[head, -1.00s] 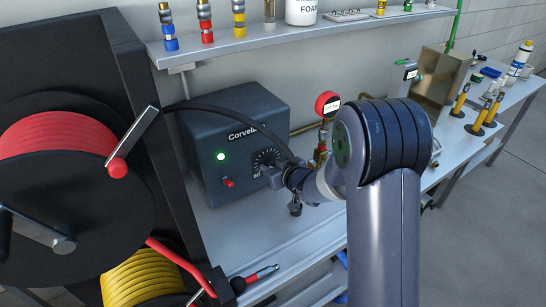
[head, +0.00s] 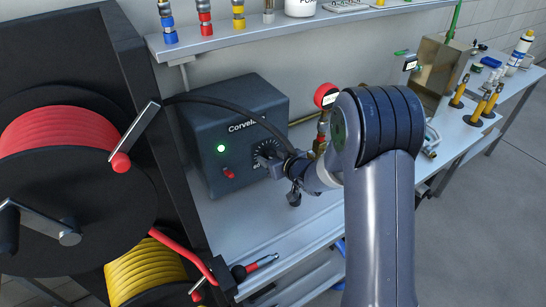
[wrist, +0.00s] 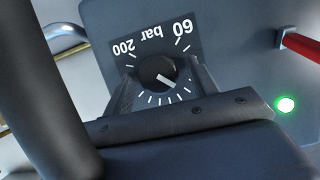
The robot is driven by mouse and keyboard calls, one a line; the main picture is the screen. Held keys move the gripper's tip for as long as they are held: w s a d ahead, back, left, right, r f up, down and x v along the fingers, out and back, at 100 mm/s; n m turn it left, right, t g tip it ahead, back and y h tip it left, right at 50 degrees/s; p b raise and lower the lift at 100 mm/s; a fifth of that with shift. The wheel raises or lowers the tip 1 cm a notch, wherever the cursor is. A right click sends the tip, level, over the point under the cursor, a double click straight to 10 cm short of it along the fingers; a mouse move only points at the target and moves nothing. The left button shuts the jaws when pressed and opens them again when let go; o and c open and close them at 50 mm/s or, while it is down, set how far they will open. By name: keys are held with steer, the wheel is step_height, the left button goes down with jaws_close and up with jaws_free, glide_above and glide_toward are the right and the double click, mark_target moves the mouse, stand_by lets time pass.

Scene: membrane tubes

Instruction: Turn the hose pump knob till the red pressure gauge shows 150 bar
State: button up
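The dark pump box (head: 225,125) stands on the bench with a green light lit. Its round black knob (wrist: 157,72) sits on a dial marked 60 to 200 bar, upside down in the wrist view. The knob's white pointer slants to the lower right there, toward the ticks on the 60 side. My gripper (wrist: 162,78) has one finger on each side of the knob, with small gaps visible, so it looks open around it. In the head view my gripper (head: 267,155) covers part of the dial. The red pressure gauge (head: 326,94) is partly hidden by my arm; its reading is illegible.
A black hose (head: 235,108) arches in front of the pump box, close to my wrist. Hose reels (head: 60,135) stand at the left. A red switch (wrist: 300,44) is beside the dial. A shelf (head: 300,27) with fittings runs above.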

steer(key=shift+o, duration=0.2)
steer(key=shift+d, duration=0.1)
steer(key=b+v, duration=0.1)
steer(key=v, duration=0.9)
steer(key=shift+s+r, duration=0.25)
steer(key=shift+s, duration=0.05)
steer(key=shift+d, duration=0.1)
